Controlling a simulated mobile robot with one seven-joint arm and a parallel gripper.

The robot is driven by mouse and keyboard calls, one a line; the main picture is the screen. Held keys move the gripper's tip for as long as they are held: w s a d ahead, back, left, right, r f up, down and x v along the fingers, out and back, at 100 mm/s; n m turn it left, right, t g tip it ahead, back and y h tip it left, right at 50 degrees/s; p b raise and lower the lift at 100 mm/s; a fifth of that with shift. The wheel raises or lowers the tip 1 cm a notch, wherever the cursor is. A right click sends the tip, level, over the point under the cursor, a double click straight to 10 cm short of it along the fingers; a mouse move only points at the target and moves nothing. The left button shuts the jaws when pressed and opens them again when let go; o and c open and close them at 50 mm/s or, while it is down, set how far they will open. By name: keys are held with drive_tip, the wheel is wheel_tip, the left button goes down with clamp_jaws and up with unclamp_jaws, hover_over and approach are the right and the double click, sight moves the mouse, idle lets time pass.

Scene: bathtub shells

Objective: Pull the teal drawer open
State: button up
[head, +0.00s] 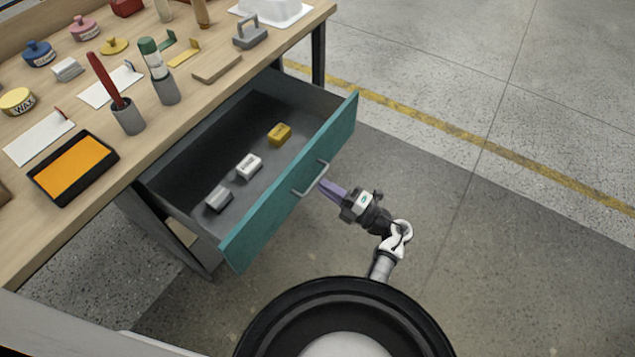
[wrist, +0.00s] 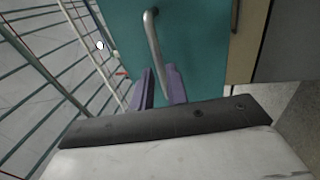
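The teal drawer (head: 292,190) stands well out from under the workbench, its inside open to view. Its grey bar handle (head: 311,181) is on the middle of the teal front; the handle also shows in the wrist view (wrist: 152,38) in front of the teal panel (wrist: 195,45). My gripper (head: 325,187) is at the handle from the outer side. The exact contact is partly hidden by the fingers.
Inside the drawer lie a yellow block (head: 279,134), a white block (head: 248,166) and a grey block (head: 219,199). The wooden benchtop (head: 190,115) above holds cups, tins and an orange-and-black tray (head: 73,168). The floor right of the drawer is clear.

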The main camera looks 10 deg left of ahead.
drive_tip(key=b+v, duration=0.2)
drive_tip(key=v, duration=0.7)
drive_tip(key=shift+d, duration=0.4)
drive_tip(key=shift+r, duration=0.1)
